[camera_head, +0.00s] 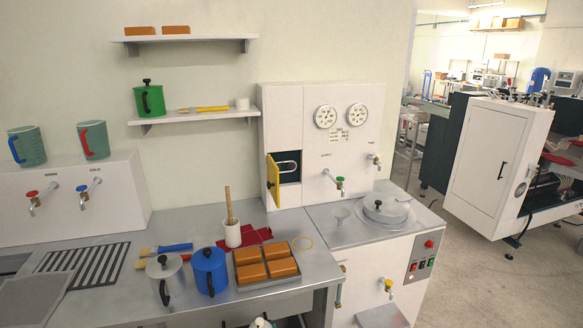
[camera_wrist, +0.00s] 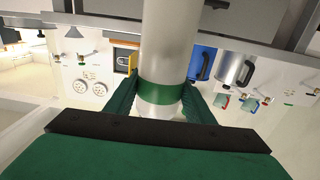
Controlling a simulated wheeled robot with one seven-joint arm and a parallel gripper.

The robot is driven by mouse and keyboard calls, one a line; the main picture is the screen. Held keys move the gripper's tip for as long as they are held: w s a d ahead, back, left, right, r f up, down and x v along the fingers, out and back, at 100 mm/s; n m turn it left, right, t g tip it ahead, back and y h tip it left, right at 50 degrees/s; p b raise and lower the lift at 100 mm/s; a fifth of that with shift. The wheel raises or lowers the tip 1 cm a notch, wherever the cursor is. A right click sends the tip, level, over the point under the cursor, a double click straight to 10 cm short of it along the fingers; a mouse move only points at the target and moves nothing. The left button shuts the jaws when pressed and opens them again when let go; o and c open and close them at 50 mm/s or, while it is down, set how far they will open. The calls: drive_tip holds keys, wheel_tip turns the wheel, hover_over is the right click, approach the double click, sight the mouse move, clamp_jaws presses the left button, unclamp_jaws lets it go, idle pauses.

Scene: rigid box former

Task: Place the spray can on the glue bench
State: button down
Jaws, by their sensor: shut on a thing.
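In the wrist view, my gripper (camera_wrist: 160,100) is shut on a pale cylinder with a green band, which I take to be the spray can (camera_wrist: 165,45). Its green fingers press on both sides near the band, and the can's far end runs out of the top of the picture. The grey metal bench (camera_head: 110,306), which I take to be the glue bench, carries pots and a tray in the head view. My gripper is not clearly seen there. A small white object (camera_head: 261,322) shows at the bottom edge, mostly cut off, and I cannot tell what it is.
A grey pot (camera_head: 164,277), a blue pot (camera_head: 208,269) and a tray (camera_head: 267,283) of orange blocks crowd the bench's front. Brushes (camera_head: 164,249), a white cup (camera_head: 233,237) and a red cloth (camera_head: 258,236) lie behind. A yellow cabinet door (camera_head: 273,183) stands open.

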drive_tip(key=s+d+f+m+h, duration=0.1)
drive_tip(key=d+f, duration=0.3)
drive_tip(key=f, duration=0.6)
drive_tip(key=s+d+f+m+h, duration=0.1)
drive_tip(key=s+d+f+h, duration=0.1)
drive_tip(key=f, duration=0.9)
drive_tip(key=shift+s+d+m+t+h, duration=0.15)
drive_tip(key=shift+d+m+t+h, duration=0.2)
drive_tip(key=shift+d+h, duration=0.5)
